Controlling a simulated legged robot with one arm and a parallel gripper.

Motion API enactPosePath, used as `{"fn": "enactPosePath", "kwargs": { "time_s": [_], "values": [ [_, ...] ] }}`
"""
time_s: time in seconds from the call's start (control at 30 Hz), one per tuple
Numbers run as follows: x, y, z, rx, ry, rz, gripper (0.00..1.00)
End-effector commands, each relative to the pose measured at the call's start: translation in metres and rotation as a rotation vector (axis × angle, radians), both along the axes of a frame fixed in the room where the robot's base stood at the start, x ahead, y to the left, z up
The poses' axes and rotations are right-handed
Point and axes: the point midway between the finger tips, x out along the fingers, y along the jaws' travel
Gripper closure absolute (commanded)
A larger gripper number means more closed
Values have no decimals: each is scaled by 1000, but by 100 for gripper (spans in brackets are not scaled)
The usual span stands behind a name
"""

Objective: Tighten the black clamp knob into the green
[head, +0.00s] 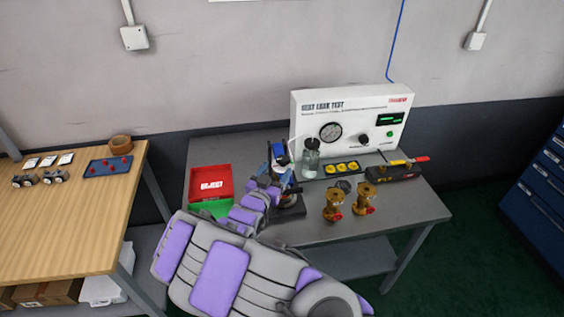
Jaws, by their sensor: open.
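The grey-and-purple arm reaches up from the bottom to the grey bench (240,150). My gripper (270,181) is small and partly hidden at the blue-and-white fixture (279,154), which stands on a dark base (291,212). I cannot tell whether it touches the fixture, and nothing is visibly held. The black clamp knob cannot be made out for certain; my arm may hide it. A black round knob (363,141) is on the white seat leak test panel (310,121), beside a dial gauge (331,131) and a green-lit display (390,119).
A clear jar (311,163) with a dark top stands before the panel. Two brass valves (333,204) stand near the front. A yellow-button tray (342,168) and red-handled tool (408,160) lie right. A red reject bin (211,182) is left. The bench's right front is clear.

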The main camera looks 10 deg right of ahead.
Motion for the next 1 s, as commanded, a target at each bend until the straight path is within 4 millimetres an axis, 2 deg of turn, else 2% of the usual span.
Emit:
{"fn": "enactPosePath", "kwargs": {
  "time_s": [0.27,0.5,0.97,1.0],
  "values": [
    [29,-20,-1,1,0,-3,29],
    [48,-30,-1,1,-2,0,29],
    [54,-34,0,-1,1,1,29],
    [54,-33,0,-1,1,1,32]
  ]
}}
